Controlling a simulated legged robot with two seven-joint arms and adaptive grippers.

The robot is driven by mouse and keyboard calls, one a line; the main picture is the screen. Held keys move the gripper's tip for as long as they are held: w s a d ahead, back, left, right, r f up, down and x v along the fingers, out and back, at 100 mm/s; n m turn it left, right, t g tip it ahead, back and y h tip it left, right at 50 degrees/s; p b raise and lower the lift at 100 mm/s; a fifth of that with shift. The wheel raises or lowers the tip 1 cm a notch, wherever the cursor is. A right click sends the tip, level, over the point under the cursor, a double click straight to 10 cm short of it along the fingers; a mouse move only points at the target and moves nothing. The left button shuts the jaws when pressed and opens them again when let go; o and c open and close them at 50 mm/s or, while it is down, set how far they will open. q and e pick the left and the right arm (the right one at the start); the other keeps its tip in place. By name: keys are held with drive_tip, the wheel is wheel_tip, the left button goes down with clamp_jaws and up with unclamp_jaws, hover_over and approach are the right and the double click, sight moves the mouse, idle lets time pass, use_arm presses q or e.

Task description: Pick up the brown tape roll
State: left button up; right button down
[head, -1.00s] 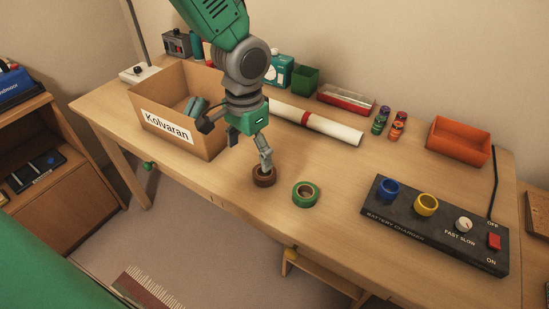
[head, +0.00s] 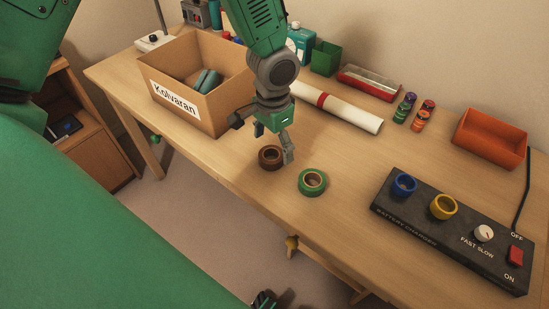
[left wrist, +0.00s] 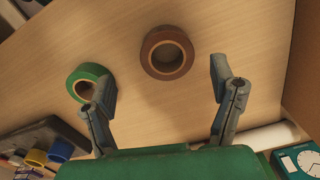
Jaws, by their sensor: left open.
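The brown tape roll (head: 266,165) lies flat on the desk near its front edge, left of a green tape roll (head: 305,189). My left gripper (head: 273,143) is open and empty, pointing down just above the brown roll. In the head view one finger shows beside the roll's right side. In the left wrist view, the brown roll (left wrist: 148,55) lies beyond the fingertips, between the lines of the two open fingers (left wrist: 162,88). The green roll (left wrist: 76,77) is close behind the left finger there.
A cardboard box (head: 222,100) labelled Kolvaran stands left of the gripper. A white rolled paper (head: 350,114) with a red band lies behind. A black battery charger (head: 400,212) is at right, with an orange tray (head: 490,142) behind it.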

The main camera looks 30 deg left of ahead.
sight(269, 154)
use_arm(q)
drive_tip(key=f, duration=0.2)
drive_tip(key=a+f+b, duration=0.1)
drive_tip(key=f, duration=0.2)
drive_tip(key=shift+w+a, duration=0.15)
drive_tip(key=shift+w, duration=0.05)
drive_tip(key=shift+a+f, duration=0.1)
drive_tip(key=shift+d, duration=0.45)
drive_tip(key=c, duration=1.2)
drive_tip(key=shift+d+r, duration=0.1)
drive_tip(key=shift+r, duration=0.1)
drive_tip(key=shift+c, duration=0.2)
use_arm(e)
drive_tip(key=shift+a+f, duration=0.1)
drive_tip(key=shift+f, duration=0.35)
